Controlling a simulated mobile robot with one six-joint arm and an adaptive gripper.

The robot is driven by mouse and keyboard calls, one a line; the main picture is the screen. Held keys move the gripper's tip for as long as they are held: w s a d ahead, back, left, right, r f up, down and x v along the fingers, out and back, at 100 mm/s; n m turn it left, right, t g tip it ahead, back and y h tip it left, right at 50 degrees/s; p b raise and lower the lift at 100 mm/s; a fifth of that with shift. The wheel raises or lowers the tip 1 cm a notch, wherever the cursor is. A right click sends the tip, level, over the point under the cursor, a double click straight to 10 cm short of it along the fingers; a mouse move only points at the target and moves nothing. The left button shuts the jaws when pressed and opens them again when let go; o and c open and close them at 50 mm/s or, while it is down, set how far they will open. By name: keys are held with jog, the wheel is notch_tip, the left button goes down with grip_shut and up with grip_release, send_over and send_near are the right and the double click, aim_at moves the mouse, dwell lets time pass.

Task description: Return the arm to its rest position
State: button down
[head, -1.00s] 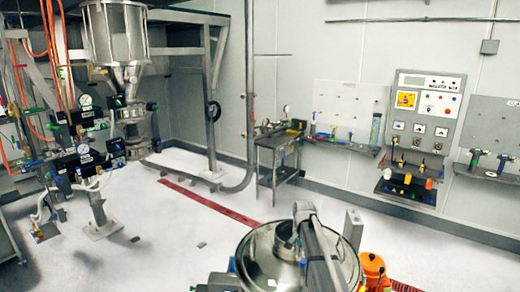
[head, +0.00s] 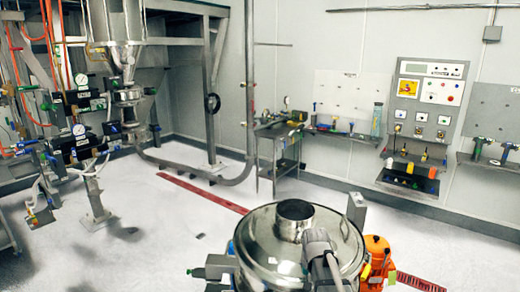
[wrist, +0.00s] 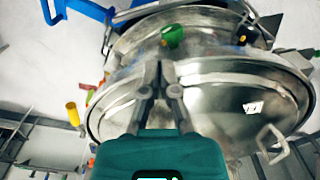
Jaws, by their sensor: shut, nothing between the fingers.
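My gripper (wrist: 158,82) shows in the wrist view with its two dark fingers together and nothing between them. Behind it is the shiny round steel sifter (wrist: 235,105), with a green knob (wrist: 172,37) above the fingertips in the picture. I cannot tell how far the fingers are from the steel. In the head view, the sifter (head: 262,245) stands at the bottom centre with a dark round opening on top. Part of my arm is over its front right; the gripper itself cannot be made out there.
An orange container (head: 377,258) stands right of the sifter. A steel side table (head: 278,150) is by the back wall. A control panel (head: 425,115) hangs on the right wall. Pipes and valves (head: 88,125) fill the left. Open floor (head: 165,225) lies left of the sifter.

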jog(key=s+f+n+b, duration=0.3)
jog(key=s+f+b, duration=0.5)
jog(key=s, duration=0.3)
jog(key=shift+s+d+f, duration=0.25)
jog(key=shift+s+f, duration=0.1)
jog(key=shift+f, duration=0.35)
